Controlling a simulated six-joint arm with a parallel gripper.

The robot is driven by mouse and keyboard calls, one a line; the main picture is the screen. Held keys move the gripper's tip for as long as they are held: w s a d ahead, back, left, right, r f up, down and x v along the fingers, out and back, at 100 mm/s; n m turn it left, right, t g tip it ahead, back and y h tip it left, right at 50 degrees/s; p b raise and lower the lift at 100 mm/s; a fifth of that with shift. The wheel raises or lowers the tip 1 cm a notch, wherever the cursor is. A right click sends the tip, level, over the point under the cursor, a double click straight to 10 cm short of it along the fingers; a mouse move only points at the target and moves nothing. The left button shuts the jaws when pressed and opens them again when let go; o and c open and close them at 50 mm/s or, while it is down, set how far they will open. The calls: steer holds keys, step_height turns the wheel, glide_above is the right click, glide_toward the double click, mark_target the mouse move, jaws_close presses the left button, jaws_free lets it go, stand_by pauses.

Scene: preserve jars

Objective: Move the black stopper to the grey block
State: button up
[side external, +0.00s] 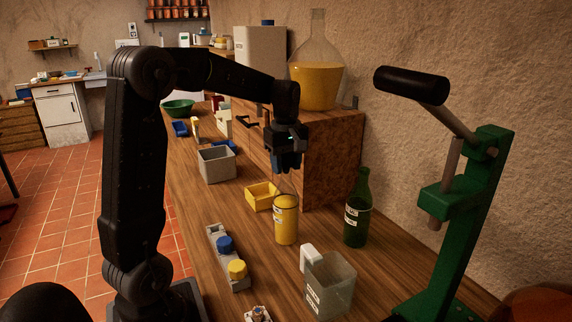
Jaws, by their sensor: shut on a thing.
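My gripper (286,167) points down above the clear-necked bottle with yellow contents (286,222). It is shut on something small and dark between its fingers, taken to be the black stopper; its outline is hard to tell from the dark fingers. No other black stopper shows. The bottle stands upright on the bench, and its clear top is just below the fingertips; I cannot tell whether they touch. The grey block (213,237) lies at the front left of the bench, with a blue stopper (225,244) and a yellow stopper (237,269) on it.
A yellow bin (262,196) and a grey bin (216,165) stand behind the block. A green bottle (357,212), a clear jug (330,285) and a tall green press (468,220) are on the right. A wooden cabinet (335,165) bears a large flask (317,75). Bench between block and bottle is clear.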

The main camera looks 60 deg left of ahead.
step_height(320, 180, up, 4)
steer(key=s+a+r, duration=0.6)
steer(key=s, duration=0.3)
steer(key=shift+s+a+r, duration=0.3)
steer(key=shift+a, duration=0.05)
steer(key=o, duration=0.3)
steer(key=shift+c, duration=1)
steer(key=s+a+f+n, duration=0.1)
steer(key=s+f+n, duration=0.2)
steer(key=f, duration=0.8)
steer(key=s+a+f+n, duration=0.2)
steer(key=s+f, duration=0.2)
steer(key=f, duration=0.7)
steer(key=shift+s+a+n, duration=0.15)
steer(key=shift+s+n, duration=0.25)
